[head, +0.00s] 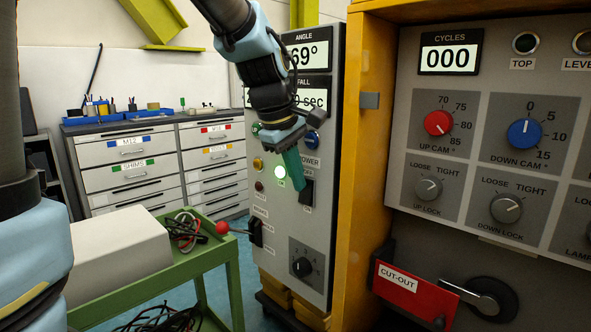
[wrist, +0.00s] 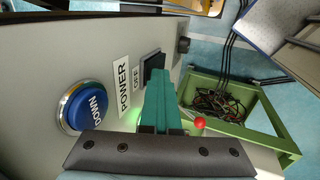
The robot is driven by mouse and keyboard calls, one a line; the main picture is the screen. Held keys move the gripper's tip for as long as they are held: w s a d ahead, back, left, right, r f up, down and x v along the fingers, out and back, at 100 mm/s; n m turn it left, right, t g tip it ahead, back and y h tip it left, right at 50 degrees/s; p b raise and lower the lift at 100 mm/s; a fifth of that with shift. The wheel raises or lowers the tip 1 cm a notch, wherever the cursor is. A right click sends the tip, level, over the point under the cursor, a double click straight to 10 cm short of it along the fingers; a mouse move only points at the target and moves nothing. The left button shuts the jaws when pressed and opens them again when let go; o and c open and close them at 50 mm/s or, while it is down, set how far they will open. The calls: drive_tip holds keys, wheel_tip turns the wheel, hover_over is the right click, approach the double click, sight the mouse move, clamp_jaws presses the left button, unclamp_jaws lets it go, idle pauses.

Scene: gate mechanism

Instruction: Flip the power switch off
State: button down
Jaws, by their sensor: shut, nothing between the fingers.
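The power switch (head: 306,192) is a black rocker on the grey control panel (head: 320,232), below the POWER label (head: 311,162). In the wrist view the switch (wrist: 153,63) shows beside an OFF label (wrist: 137,77), partly hidden behind my fingers. My gripper (head: 298,186) is shut and empty, its green fingers pointing at the panel just left of the switch in the head view. In the wrist view the fingertips (wrist: 158,76) overlap the switch's lower edge; I cannot tell whether they touch it. A green lamp (head: 280,172) glows left of the fingers.
A blue DOWN button (wrist: 84,106) sits close to my gripper. A red-knobbed lever (head: 223,228) sticks out of the panel's lower left. A green cart (head: 190,262) holding cables stands left. A yellow frame (head: 362,150) borders the panel's right side.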

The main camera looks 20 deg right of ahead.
drive_tip(key=shift+r, duration=0.1)
drive_tip(key=shift+r+p, duration=0.7)
drive_tip(key=shift+p, duration=0.1)
